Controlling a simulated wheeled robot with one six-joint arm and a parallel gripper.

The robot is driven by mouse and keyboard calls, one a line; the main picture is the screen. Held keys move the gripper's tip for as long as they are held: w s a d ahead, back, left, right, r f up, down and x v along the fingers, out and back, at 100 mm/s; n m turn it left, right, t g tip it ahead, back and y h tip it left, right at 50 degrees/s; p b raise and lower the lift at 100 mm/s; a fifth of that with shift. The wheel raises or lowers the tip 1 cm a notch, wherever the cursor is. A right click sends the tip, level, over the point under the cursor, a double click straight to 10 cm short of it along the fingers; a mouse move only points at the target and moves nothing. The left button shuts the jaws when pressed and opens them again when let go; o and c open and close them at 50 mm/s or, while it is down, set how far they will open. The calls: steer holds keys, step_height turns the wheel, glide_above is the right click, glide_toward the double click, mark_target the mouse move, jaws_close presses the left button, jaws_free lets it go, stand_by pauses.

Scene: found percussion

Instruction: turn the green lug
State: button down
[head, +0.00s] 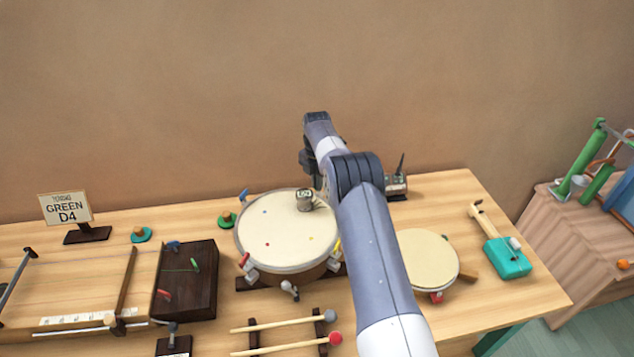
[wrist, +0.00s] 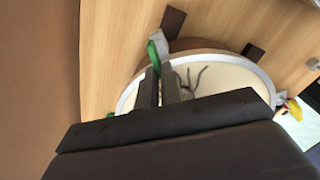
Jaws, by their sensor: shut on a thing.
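The large drum (head: 285,238) has a cream head and coloured lugs around its rim. Its red lug (head: 244,260), blue lug (head: 244,195) and yellow lug (head: 337,247) show in the head view. The green lug (wrist: 157,46) shows in the wrist view at the drum's rim; my arm hides it in the head view. My gripper (wrist: 161,82) is shut on the green lug, its fingers covering the lug's lower part. In the head view my gripper (head: 312,168) is at the drum's far right edge. A small gauge reading D4 (head: 305,199) sits on the drum head.
A sign (head: 65,208) reads "GREEN D4". A stringed box (head: 90,280) with coloured pegs stands left. Mallets (head: 285,335) lie in front. A smaller drum (head: 425,258) and a teal instrument (head: 507,257) are right of my arm. A small device with an antenna (head: 396,185) stands behind.

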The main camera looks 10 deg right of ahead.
steer(key=shift+m, duration=0.3)
steer(key=shift+w+d+m, duration=0.25)
steer(key=shift+w+m, duration=0.1)
steer(key=shift+m, duration=4.3)
steer(key=shift+w+d+m, duration=0.25)
steer(key=shift+w+m, duration=0.15)
steer(key=shift+m, duration=4.3)
steer(key=shift+w+d+m, duration=0.25)
steer(key=shift+w+m, duration=0.1)
steer(key=shift+m, duration=4.3)
steer(key=c, duration=1.6)
jaws_free()
